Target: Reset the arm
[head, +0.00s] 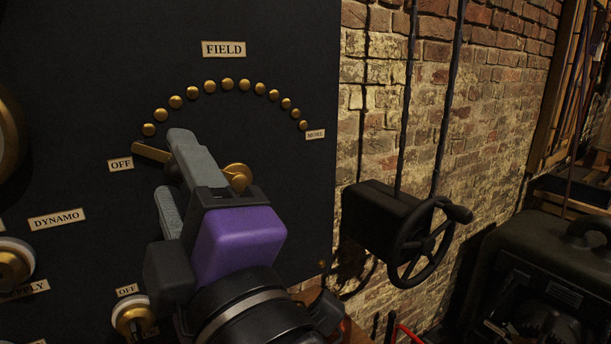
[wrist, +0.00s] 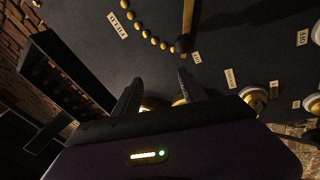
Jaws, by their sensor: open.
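My gripper (head: 173,165) is open in front of the black panel (head: 60,60), with its purple wrist body behind. Its two grey fingers also show in the wrist view (wrist: 159,90), with nothing visible between them there. The brass arm (head: 150,152) of the FIELD dial points left, its end just above the OFF label (head: 121,165). Its round brass hub (head: 238,176) shows right of the upper finger, which hides the middle of the arm. In the wrist view the brass arm (wrist: 188,22) lies beyond the fingertips. I cannot tell whether a finger touches it.
Brass studs (head: 227,84) arc above the arm to the right-hand label (head: 315,134). DYNAMO (head: 57,219) and white-rimmed brass knobs (head: 12,264) are at lower left. Right of the panel, a black box with a handwheel (head: 425,243) stands out from the brick wall (head: 490,120).

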